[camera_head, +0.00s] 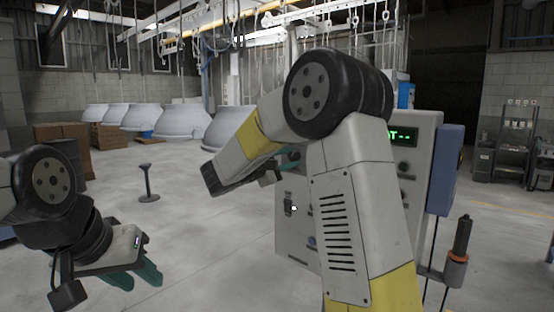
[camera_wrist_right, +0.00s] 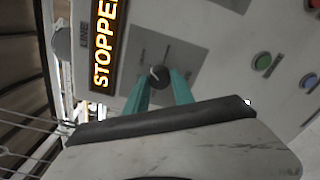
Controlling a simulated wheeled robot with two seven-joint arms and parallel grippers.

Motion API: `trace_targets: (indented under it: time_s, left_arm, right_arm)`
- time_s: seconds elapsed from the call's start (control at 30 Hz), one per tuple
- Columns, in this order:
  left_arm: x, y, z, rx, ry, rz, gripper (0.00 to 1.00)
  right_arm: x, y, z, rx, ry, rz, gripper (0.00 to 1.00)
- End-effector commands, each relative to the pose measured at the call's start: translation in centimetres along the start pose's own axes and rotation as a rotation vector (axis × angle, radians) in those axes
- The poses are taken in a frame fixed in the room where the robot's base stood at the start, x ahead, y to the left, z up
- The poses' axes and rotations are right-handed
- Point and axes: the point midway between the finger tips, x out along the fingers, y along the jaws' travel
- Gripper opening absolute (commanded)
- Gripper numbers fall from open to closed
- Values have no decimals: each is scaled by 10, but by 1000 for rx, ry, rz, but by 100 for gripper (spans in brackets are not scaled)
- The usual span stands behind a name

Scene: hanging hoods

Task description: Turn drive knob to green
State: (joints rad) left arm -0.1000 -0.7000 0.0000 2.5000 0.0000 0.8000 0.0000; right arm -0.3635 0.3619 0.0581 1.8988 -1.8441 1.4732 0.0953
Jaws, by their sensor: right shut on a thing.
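The control panel (camera_head: 421,135) stands in front of me, partly hidden behind my right arm. In the right wrist view, a dark round knob (camera_wrist_right: 153,76) with a pale pointer mark sits on the panel face below an orange display (camera_wrist_right: 104,45) reading "STOPPE", cut off at the edge. The teal fingers of my right gripper (camera_wrist_right: 158,88) are shut on this knob, one on each side. The knob's label text is too small to read. My right gripper also shows at the panel in the head view (camera_head: 288,163). My left gripper (camera_head: 135,277) is open and empty at the lower left, away from the panel.
Green (camera_wrist_right: 263,62) and red (camera_wrist_right: 314,4) buttons sit on the panel beside the knob. A blue box (camera_head: 444,170) and an orange-collared post (camera_head: 459,250) are on the panel's right side. A black stand (camera_head: 148,185) is on the open floor. Large grey hoods (camera_head: 180,122) stand behind.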

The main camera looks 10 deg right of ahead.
Motion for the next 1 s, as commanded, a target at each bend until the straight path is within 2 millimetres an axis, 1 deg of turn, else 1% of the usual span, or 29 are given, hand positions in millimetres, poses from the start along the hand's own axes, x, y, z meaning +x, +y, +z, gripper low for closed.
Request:
trace_targets:
  time_s: [0.07,0.1,0.17,0.2,0.47,0.57,0.67,0.9,1.0]
  left_arm:
    - [0,0,0,0,0,0,36]
    - [0,0,0,0,0,0,36]
    - [0,0,0,0,0,0,36]
    - [0,0,0,0,0,0,36]
    - [0,0,0,0,0,0,36]
    - [0,0,0,0,0,0,36]
    - [0,0,0,0,0,0,36]
    - [0,0,0,0,0,0,36]
    - [0,0,0,0,0,0,36]
  right_arm:
    - [-1,0,-1,-2,3,0,0]
    - [-1,0,-1,-2,3,0,32]
    - [-1,0,-1,-2,3,0,43]
    - [-1,0,-1,-2,2,0,51]
    - [0,0,0,-2,1,0,51]
    - [-3,0,0,-2,1,0,51]
    - [-14,0,-1,-2,3,2,51]
    - [-56,0,-2,-3,5,2,51]
    - [-68,0,-2,-2,4,2,51]
